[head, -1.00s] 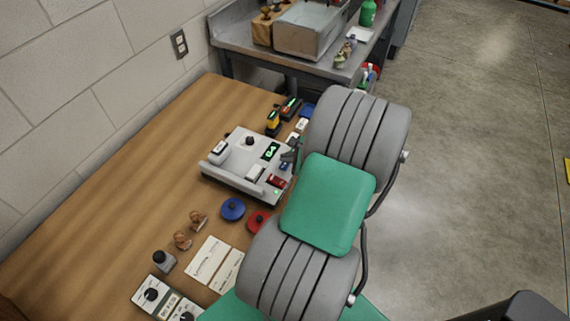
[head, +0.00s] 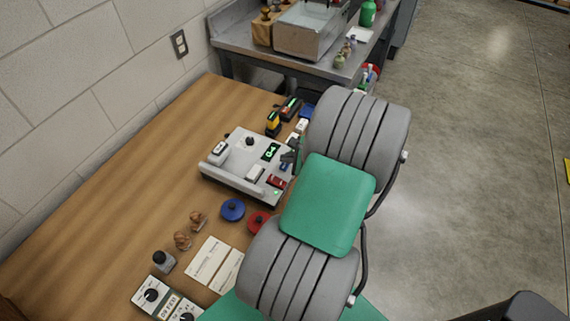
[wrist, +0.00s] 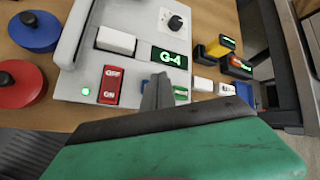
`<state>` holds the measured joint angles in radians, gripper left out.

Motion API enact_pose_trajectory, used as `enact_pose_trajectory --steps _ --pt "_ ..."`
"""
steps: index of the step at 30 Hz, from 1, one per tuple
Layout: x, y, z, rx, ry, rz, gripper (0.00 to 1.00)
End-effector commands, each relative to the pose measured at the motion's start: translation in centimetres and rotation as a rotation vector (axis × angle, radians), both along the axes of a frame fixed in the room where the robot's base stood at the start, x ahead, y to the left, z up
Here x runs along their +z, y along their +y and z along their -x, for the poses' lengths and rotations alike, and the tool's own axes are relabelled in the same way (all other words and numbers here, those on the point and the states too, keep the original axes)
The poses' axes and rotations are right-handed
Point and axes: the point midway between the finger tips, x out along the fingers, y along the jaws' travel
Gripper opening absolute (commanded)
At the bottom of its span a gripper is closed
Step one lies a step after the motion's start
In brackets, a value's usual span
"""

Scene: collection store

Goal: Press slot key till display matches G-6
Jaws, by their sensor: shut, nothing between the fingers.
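The grey control box (head: 230,175) sits on the wooden table. Its display (wrist: 168,57) reads G-4 in green in the wrist view; it also shows in the head view (head: 271,152). A white key (wrist: 115,40) is left of the display, with a red OFF/ON rocker (wrist: 110,85) below it. A green-lit key (wrist: 181,92) is partly hidden behind my fingers; its label is unreadable. My gripper (wrist: 158,84) is shut and empty, its tips just below the display. I cannot tell whether they touch a key, or which key is the slot key.
A blue knob (wrist: 34,32) and a red knob (wrist: 20,83) lie left of the box. Yellow (wrist: 214,49) and orange-black (wrist: 236,67) devices stand to its right. A black dial (wrist: 176,22) is on the box. A metal bench (head: 245,45) stands behind the table.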

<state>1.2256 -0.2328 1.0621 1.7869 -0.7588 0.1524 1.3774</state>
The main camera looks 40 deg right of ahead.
Motion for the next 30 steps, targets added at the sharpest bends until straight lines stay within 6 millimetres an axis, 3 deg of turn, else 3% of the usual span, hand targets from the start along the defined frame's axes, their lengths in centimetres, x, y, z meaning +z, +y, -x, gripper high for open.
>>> enact_pose_trajectory --steps 30 --pt "-0.84 -0.02 0.09 0.000 0.000 0.000 0.00"
